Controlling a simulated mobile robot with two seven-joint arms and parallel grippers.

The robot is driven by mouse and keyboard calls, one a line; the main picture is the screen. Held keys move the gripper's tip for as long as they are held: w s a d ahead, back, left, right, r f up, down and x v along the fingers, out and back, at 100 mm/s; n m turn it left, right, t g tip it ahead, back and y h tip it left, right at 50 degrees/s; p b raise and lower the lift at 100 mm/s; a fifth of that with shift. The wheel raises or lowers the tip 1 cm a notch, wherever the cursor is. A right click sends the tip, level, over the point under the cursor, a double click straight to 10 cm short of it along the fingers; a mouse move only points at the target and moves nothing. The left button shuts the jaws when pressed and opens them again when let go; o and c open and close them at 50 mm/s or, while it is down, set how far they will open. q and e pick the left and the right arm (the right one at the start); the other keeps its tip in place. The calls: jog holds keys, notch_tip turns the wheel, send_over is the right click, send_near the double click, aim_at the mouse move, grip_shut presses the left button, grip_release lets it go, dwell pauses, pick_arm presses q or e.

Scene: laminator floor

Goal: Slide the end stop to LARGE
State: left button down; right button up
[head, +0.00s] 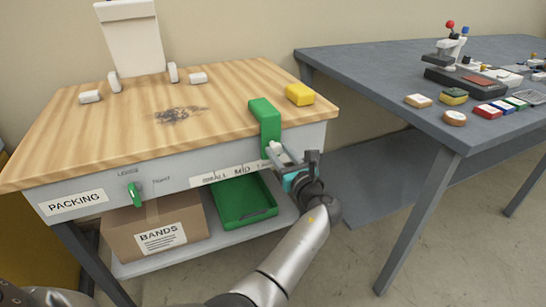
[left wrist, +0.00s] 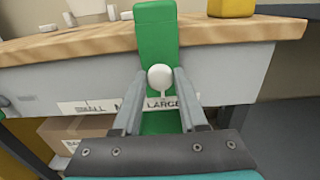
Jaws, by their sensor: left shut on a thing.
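The green end stop (head: 264,119) is an upright block hooked over the front edge of the wooden bench, near its right end. It also shows in the left wrist view (left wrist: 157,38). A white round knob (left wrist: 160,78) sits on its front face. My left gripper (head: 280,153) is shut on the knob, one finger on each side of it. The size strip (left wrist: 88,107) on the bench front reads SMALL, MID and LARGE. The LARGE label (left wrist: 161,104) shows directly below the knob, between the fingers; MID is partly hidden by a finger. My right gripper is not in view.
A yellow block (head: 299,94) stands on the bench right of the stop. A green lever (head: 134,194) is on the bench front at left. A BANDS box (head: 160,226) and green tray (head: 240,212) are on the shelf below. A grey table (head: 400,75) stands at right.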

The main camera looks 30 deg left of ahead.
pick_arm(q)
jog(key=shift+w+d, duration=0.1)
jog(key=shift+d, duration=0.05)
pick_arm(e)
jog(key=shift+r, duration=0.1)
pick_arm(q)
jog(key=shift+c, duration=2.3)
grip_release()
jog(key=shift+w, duration=0.1)
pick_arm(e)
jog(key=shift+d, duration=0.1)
